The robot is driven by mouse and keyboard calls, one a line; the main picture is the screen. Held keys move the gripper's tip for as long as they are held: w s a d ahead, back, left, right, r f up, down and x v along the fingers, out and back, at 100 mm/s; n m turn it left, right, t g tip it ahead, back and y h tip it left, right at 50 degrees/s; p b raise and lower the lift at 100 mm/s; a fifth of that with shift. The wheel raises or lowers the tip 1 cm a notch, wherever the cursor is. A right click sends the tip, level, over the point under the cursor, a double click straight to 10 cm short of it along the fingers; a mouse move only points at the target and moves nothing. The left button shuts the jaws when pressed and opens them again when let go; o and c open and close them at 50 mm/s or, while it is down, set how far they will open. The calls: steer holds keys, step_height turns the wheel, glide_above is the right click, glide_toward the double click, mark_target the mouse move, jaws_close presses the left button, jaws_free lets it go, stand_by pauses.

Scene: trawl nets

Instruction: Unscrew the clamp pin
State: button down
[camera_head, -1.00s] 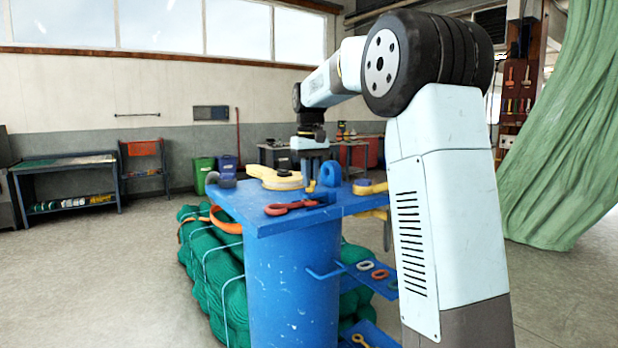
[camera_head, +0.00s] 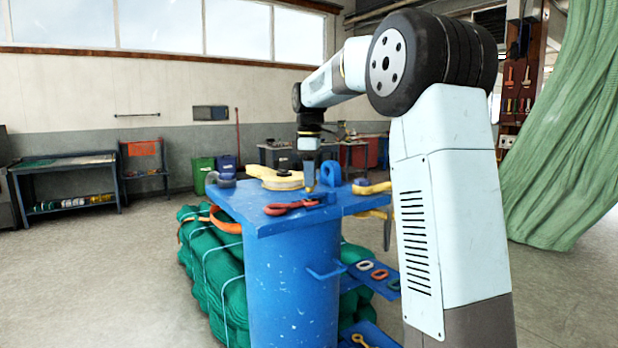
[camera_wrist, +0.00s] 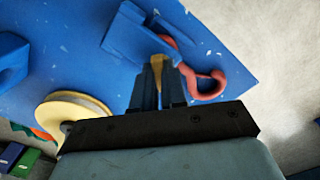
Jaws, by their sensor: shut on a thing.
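The clamp pin (camera_wrist: 158,63) is a small yellow piece, partly hidden between my fingers, at the end of a blue clamp (camera_wrist: 132,38) on the blue bench top. My gripper (camera_wrist: 162,75) points down and is shut on the pin. In the head view my gripper (camera_head: 310,183) stands over the bench top, beside the upright blue lug. The pin is too small there to make out how far it is threaded.
A red hook (camera_wrist: 205,90) lies close beside my fingers. A cream-yellow pulley block (camera_head: 283,180) stands to the left, a blue lug (camera_head: 331,174) and a yellow piece (camera_head: 371,188) to the right. Green net bundles (camera_head: 212,265) lie below the bench.

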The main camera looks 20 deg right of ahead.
steer(key=n, duration=0.7)
steer(key=shift+f, duration=0.15)
steer(key=n, duration=0.4)
steer(key=shift+s+n, duration=0.1)
steer(key=shift+n, duration=1.8)
steer(key=c, duration=1.3)
jaws_free()
steer(key=shift+o, duration=0.6)
steer(key=shift+r, duration=0.35)
step_height(320, 180, up, 13)
steer(key=shift+r, duration=0.2)
